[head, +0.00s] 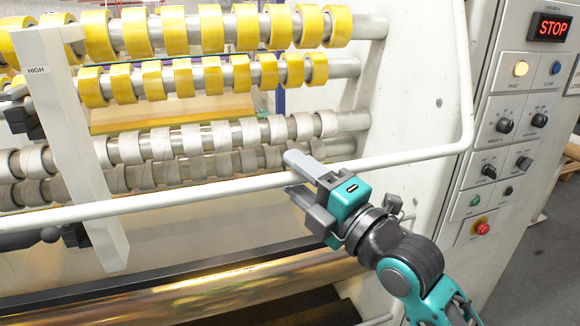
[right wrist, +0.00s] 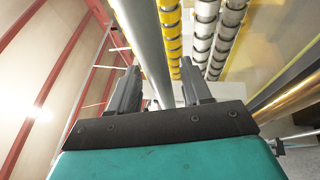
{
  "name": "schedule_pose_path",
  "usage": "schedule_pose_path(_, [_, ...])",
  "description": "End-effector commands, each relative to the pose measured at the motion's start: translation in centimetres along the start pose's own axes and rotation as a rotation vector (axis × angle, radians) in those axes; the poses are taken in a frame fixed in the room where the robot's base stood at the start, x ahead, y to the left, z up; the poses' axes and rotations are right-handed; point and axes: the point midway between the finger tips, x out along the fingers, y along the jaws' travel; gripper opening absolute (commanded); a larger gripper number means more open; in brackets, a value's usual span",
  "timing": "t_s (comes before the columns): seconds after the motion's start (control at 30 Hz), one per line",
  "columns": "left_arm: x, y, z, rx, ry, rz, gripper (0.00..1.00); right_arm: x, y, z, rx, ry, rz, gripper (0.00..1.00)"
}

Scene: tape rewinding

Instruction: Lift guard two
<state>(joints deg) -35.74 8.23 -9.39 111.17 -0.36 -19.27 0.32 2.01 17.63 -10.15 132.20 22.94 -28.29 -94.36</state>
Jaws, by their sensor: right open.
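A white tubular guard bar (head: 412,155) runs across the front of the machine and bends upward at the right. I take it to be guard two, though no label on it confirms this. My right gripper (head: 291,175) is at the bar, with one finger above it and one below. In the right wrist view the bar (right wrist: 150,50) passes between the two spread fingers (right wrist: 158,72). The jaws are open, and I cannot tell whether either finger touches the bar. I do not make out my left gripper in the head view.
Rollers with yellow tape rolls (head: 175,33) and pale rolls (head: 162,143) lie behind the bar. A white upright marked HIGH (head: 75,140) stands at the left. A control panel (head: 515,125) at the right shows STOP. A shiny film roller (head: 200,300) lies below.

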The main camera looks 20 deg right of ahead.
Motion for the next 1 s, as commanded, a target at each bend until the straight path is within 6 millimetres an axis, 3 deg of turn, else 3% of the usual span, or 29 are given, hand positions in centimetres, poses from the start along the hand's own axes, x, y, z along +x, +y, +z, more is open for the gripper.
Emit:
schedule_pose_path(0.2, [-0.1, 0.0, -0.3, 0.0, 0.002, 0.0, 0.43, 1.9, 0.0, 0.0, 0.002, -0.002, -0.001, 0.48])
schedule_pose_path(0.53, [-0.1, 0.0, -0.3, 0.0, 0.002, -0.001, 0.43, 2.2, -0.1, 0.0, 0.0, -0.001, -0.001, 0.47])
schedule_pose_path(1.0, [-0.1, -0.1, -0.3, -0.001, 0.001, -0.002, 0.43, 2.1, -0.1, 0.0, 0.0, -0.001, -0.001, 0.02])
